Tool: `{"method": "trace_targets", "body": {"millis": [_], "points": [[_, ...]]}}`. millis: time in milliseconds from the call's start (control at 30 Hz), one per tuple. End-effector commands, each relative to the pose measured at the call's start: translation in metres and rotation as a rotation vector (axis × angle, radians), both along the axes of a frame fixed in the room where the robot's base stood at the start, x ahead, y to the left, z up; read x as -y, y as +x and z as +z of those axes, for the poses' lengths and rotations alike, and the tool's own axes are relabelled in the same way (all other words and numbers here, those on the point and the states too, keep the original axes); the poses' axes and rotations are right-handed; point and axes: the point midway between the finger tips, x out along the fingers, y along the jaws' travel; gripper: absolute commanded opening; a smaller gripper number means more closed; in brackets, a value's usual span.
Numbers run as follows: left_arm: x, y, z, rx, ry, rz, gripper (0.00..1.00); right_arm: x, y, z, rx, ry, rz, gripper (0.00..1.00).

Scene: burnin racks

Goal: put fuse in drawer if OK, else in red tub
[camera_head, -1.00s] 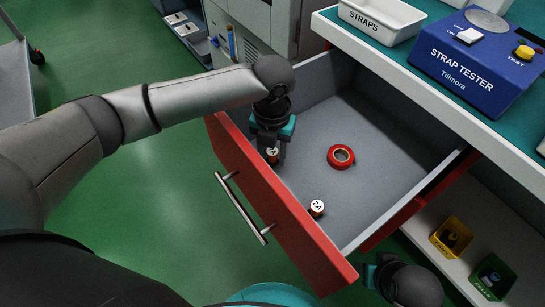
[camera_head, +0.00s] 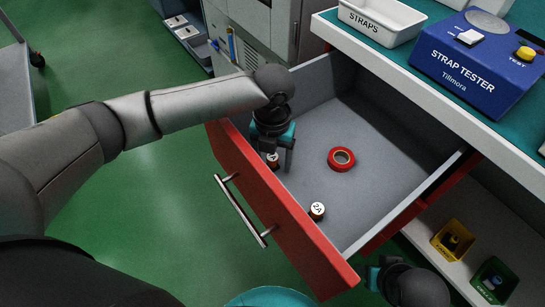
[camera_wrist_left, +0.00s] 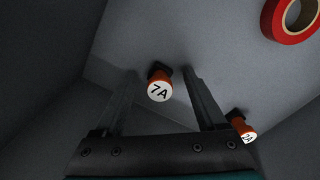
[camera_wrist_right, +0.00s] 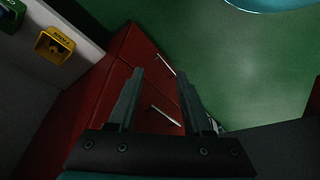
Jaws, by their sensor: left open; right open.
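The drawer (camera_head: 385,150) is open, with a grey inside and a red front. A fuse with a white "7A" cap (camera_head: 273,160) stands on its floor near the front's far end. My left gripper (camera_head: 277,165) is above it, open. In the left wrist view, the 7A fuse (camera_wrist_left: 159,88) is between the spread fingertips (camera_wrist_left: 160,80), with a gap on each side. A second fuse, marked "2A" (camera_head: 317,210), stands nearer along the drawer front. My right gripper (camera_head: 371,275) is open and empty outside the drawer's near end; its fingers show in the right wrist view (camera_wrist_right: 157,85). No red tub is in view.
A roll of red tape (camera_head: 341,159) lies mid-drawer. The strap tester (camera_head: 470,65) and white STRAPS bin (camera_head: 380,22) stand on the bench at right. A yellow bin (camera_head: 452,240) and green bin (camera_head: 494,280) are on the shelf below. The drawer's back is clear.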

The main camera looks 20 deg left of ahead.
Motion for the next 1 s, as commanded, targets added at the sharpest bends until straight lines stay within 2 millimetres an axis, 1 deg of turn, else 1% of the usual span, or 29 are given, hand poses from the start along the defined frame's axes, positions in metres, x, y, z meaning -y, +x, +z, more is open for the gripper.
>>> {"method": "trace_targets", "body": {"millis": [133, 233, 267, 333, 567, 1000], "points": [[0.000, 0.000, 0.002, 0.001, 0.000, 0.000, 0.73, 0.000, 0.000, 0.000, 0.000, 0.000, 0.000, 0.50], [0.000, 0.000, 0.007, 0.000, 0.001, 0.000, 0.73, 0.000, 0.001, 0.003, 0.005, 0.001, 0.000, 0.50], [0.000, 0.000, 0.009, 0.000, 0.001, 0.000, 0.73, 0.000, 0.001, 0.001, 0.004, 0.002, 0.000, 0.50], [0.000, 0.000, 0.015, 0.001, 0.000, 0.000, 0.73, 0.000, -0.002, -0.010, -0.016, -0.001, 0.002, 0.50], [0.000, 0.001, 0.040, 0.002, 0.000, 0.000, 0.73, 0.001, -0.009, -0.035, -0.056, -0.007, 0.003, 0.50], [0.000, 0.001, 0.088, 0.002, -0.001, 0.001, 0.73, 0.006, -0.034, -0.082, -0.123, -0.020, 0.006, 0.50]]}}
